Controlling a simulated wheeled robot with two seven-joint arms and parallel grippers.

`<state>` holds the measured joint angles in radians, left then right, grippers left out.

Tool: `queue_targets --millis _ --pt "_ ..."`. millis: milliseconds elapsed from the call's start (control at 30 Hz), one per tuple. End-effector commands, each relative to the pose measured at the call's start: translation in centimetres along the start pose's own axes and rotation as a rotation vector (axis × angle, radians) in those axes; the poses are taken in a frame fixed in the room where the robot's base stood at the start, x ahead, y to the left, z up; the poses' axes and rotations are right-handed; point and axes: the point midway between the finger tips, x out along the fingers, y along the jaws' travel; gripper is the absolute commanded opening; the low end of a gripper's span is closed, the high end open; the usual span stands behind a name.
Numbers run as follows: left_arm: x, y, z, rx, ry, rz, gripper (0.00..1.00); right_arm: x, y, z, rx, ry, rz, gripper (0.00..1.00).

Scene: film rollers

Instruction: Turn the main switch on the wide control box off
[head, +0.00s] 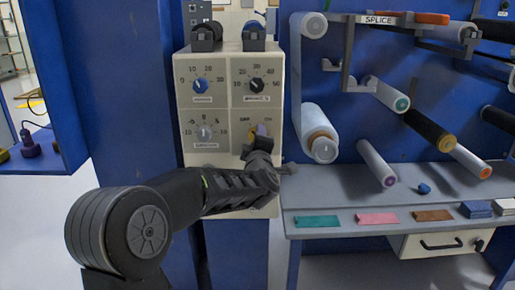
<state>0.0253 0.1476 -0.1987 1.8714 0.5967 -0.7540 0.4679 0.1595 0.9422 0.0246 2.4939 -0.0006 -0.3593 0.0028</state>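The wide cream control box (219,115) stands on a blue upright left of centre. Its face has a blue dial (201,85), a black dial (256,85), a grey dial (206,133) and, at lower right, a switch with a yellow and purple knob (262,130) below small lettering. My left arm comes in from the lower left, and its gripper (261,146) is right at the switch, covering its lower part. Whether the fingers touch or grip the knob is hidden. My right gripper is out of view.
A grey worktable (400,187) to the right holds coloured cards and a small blue object (424,188). White film rolls (318,132) and several other rollers stick out above it, under a "SPLICE" bracket (378,20). A blue post (60,80) stands at left.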

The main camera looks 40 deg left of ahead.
Motion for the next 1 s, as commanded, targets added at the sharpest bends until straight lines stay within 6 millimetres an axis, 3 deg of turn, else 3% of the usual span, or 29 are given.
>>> queue_targets --millis 533,567,800,1000 --pt "0.01 -0.05 0.01 -0.035 0.000 -0.002 0.06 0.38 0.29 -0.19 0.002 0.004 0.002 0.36" --pt "0.01 -0.05 0.01 -0.035 0.000 -0.002 0.48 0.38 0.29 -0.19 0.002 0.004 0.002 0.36" --pt "0.01 -0.04 0.00 -0.033 0.000 -0.001 0.68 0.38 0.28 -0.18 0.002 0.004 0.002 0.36" --pt "0.01 -0.02 0.00 -0.033 0.000 -0.001 0.68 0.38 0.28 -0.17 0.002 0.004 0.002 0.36"
